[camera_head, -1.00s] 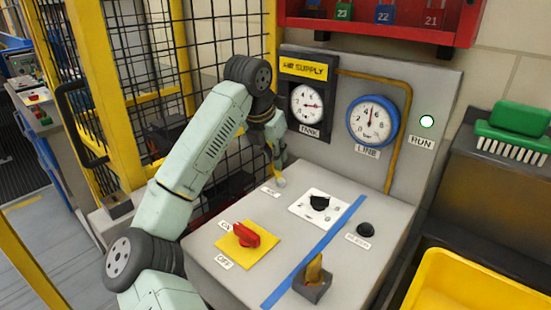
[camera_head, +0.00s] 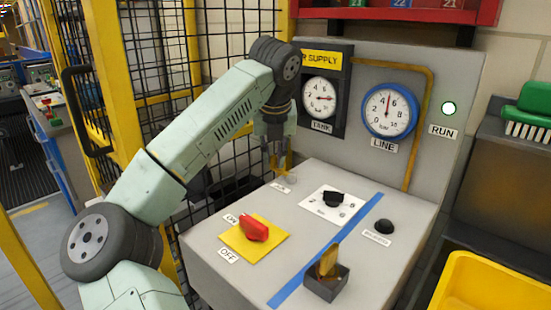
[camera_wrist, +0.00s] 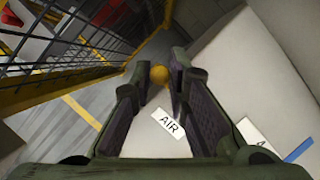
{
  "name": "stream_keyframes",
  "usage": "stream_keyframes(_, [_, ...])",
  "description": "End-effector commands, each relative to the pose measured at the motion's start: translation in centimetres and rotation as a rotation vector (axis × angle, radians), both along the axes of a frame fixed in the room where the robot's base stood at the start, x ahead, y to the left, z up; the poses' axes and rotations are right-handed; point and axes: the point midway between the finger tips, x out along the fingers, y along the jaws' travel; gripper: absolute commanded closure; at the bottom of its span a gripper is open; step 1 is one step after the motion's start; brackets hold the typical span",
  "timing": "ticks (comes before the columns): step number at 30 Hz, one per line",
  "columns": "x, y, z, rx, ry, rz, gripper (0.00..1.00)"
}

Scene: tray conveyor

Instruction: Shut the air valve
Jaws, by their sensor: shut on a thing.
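The air valve's yellow handle (camera_head: 284,161) stands at the back left of the grey console top, beside a small AIR label (camera_head: 281,187). My gripper (camera_head: 278,160) reaches down to it from above, with its fingers around the handle. In the wrist view, the round yellow end of the handle (camera_wrist: 160,75) sits between the fingertips, and the AIR label (camera_wrist: 168,125) lies below it. The lower part of the valve is small and partly hidden, so the handle's exact angle is hard to tell.
The console holds a red switch (camera_head: 254,228), a black knob (camera_head: 333,199), a black button (camera_head: 384,226) and a yellow piece in a dark block (camera_head: 327,284). Black mesh fencing (camera_head: 215,110) stands close left. The LINE gauge (camera_head: 389,110) needle points nearly up. The RUN lamp (camera_head: 449,108) glows.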

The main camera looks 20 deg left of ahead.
Motion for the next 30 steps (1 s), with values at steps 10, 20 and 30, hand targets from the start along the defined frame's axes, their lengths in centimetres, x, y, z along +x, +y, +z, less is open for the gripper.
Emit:
stream_keyframes(10, [-0.14,0.06,0.06,-0.001,0.001,0.022,1.0])
stream_keyframes(20, [-0.14,0.07,0.03,0.0,0.001,0.021,0.74])
stream_keyframes(30, [-0.12,0.04,0.02,-0.001,0.001,0.019,0.65])
